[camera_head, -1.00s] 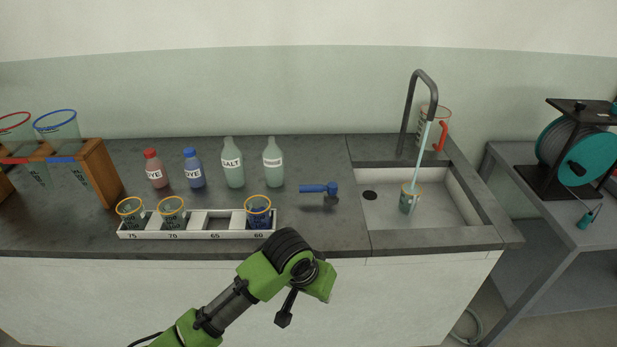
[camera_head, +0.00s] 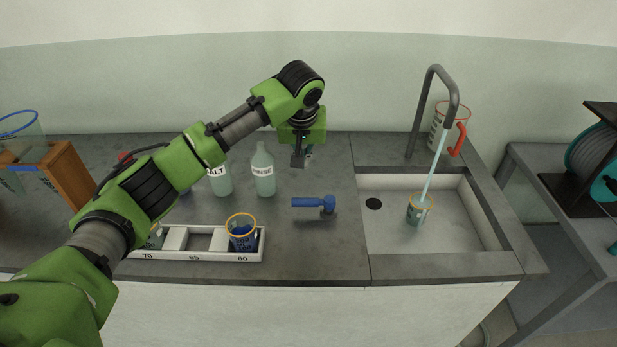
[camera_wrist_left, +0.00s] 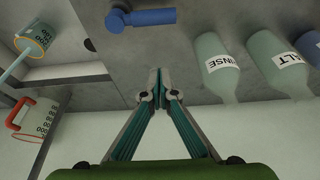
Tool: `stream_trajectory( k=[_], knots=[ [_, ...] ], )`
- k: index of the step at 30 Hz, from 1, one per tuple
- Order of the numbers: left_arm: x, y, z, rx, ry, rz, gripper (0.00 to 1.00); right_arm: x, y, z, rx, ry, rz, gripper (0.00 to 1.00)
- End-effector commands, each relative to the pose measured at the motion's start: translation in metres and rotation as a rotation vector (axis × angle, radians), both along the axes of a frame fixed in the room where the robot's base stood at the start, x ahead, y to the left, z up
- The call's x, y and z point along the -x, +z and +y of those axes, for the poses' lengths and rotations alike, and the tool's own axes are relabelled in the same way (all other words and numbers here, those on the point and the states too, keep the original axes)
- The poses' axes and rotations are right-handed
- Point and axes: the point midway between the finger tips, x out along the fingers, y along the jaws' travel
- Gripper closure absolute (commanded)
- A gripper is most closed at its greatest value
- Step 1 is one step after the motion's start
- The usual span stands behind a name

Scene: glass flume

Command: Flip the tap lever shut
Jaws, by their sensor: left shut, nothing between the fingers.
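The blue tap lever (camera_head: 314,204) lies horizontal above the counter left of the sink, its handle pointing left; it also shows at the top of the left wrist view (camera_wrist_left: 142,17). The grey tap (camera_head: 437,90) arches over the sink, and a pale water stream (camera_head: 434,165) runs from its spout into an orange-rimmed cup (camera_head: 418,210) in the sink. My left gripper (camera_head: 299,161) is shut and empty, pointing down behind the lever and clear of it. Its closed fingertips show in the left wrist view (camera_wrist_left: 160,75). My right gripper is out of view.
The RINSE bottle (camera_head: 263,172) and SALT bottle (camera_head: 219,178) stand left of my gripper. A white rack (camera_head: 200,254) holding cups is at the front. A red-handled jug (camera_head: 447,125) stands behind the sink (camera_head: 480,222). Counter around the lever is clear.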

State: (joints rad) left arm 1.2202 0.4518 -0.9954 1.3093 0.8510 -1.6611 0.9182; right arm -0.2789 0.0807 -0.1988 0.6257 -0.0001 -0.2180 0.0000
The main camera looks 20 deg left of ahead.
Motion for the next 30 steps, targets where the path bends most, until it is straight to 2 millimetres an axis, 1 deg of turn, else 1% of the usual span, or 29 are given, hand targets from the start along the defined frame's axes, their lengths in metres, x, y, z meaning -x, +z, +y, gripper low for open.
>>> stream_trajectory(
  k=[2,4,5,10,12,14,17,20,24,30],
  knots=[
    [-0.001,0.003,0.002,-0.001,0.008,-0.001,1.00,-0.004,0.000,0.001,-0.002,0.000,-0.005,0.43],
    [-0.001,0.003,0.002,0.000,0.008,-0.001,1.00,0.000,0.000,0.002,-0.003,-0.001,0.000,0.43],
    [-0.001,0.003,0.002,0.000,0.008,-0.001,1.00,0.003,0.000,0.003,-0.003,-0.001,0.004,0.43],
    [-0.001,0.002,0.002,0.000,0.006,-0.001,1.00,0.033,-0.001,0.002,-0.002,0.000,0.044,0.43],
    [-0.002,0.001,0.002,0.000,0.006,-0.001,1.00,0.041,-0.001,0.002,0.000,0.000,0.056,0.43],
    [-0.003,-0.002,0.002,0.000,0.006,0.000,1.00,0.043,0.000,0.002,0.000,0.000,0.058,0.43],
    [-0.006,-0.012,0.003,-0.001,0.007,0.001,1.00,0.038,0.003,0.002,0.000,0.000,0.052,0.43],
    [-0.011,-0.028,0.005,-0.001,0.007,0.002,1.00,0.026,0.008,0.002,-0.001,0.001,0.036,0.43],
    [-0.021,-0.056,0.007,-0.001,0.007,0.003,1.00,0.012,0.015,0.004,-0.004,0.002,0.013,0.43],
    [-0.032,-0.088,0.010,-0.001,0.006,0.001,1.00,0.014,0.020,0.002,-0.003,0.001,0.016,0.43]
  ],
)
